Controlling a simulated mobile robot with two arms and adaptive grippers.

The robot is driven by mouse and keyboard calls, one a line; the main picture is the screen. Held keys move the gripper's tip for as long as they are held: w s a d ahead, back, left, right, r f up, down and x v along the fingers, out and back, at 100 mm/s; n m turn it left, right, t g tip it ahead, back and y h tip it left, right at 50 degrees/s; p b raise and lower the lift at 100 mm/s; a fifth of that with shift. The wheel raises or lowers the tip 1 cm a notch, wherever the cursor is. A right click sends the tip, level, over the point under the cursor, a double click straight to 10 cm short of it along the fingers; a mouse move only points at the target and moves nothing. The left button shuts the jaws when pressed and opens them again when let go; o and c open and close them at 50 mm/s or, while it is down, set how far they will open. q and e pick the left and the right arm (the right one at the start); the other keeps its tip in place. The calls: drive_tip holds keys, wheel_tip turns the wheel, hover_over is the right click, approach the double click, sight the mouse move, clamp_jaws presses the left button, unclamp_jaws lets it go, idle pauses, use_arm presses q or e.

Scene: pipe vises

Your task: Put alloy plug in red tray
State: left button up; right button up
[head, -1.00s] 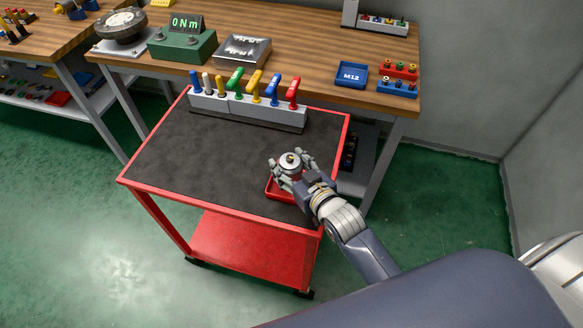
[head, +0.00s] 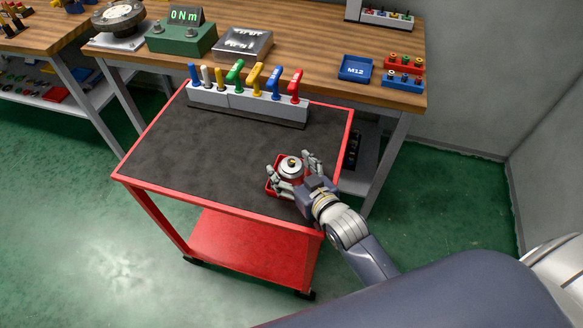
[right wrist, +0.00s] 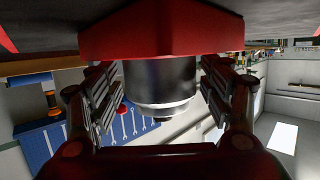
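The alloy plug (head: 291,167) is a silvery metal cylinder with a small brass-coloured knob on top. It stands upright in the small red tray (head: 271,188) on the cart top. In the right wrist view, the plug (right wrist: 160,82) touches the red tray (right wrist: 160,32), which shows upside down at the top. My right gripper (head: 296,172) is open around the plug. Its fingers (right wrist: 160,90) stand on both sides with a slim gap to the metal. The palm and fingers hide part of the tray. My left gripper is not in view.
The red cart with a dark mat (head: 195,150) has free room left of the tray. A grey rack (head: 247,104) with coloured handles stands at its back edge. Behind it is a wooden bench (head: 310,55) with a blue M12 tray (head: 356,69) and a green torque box (head: 181,38).

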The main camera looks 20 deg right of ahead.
drive_tip(key=shift+r, duration=0.1)
drive_tip(key=shift+s+r, duration=0.15)
drive_tip(key=v, duration=1.1)
drive_tip(key=shift+s+r+b, duration=0.1)
drive_tip(key=shift+s+b, duration=0.25)
drive_tip(key=shift+b, duration=0.05)
drive_tip(key=shift+d, duration=0.1)
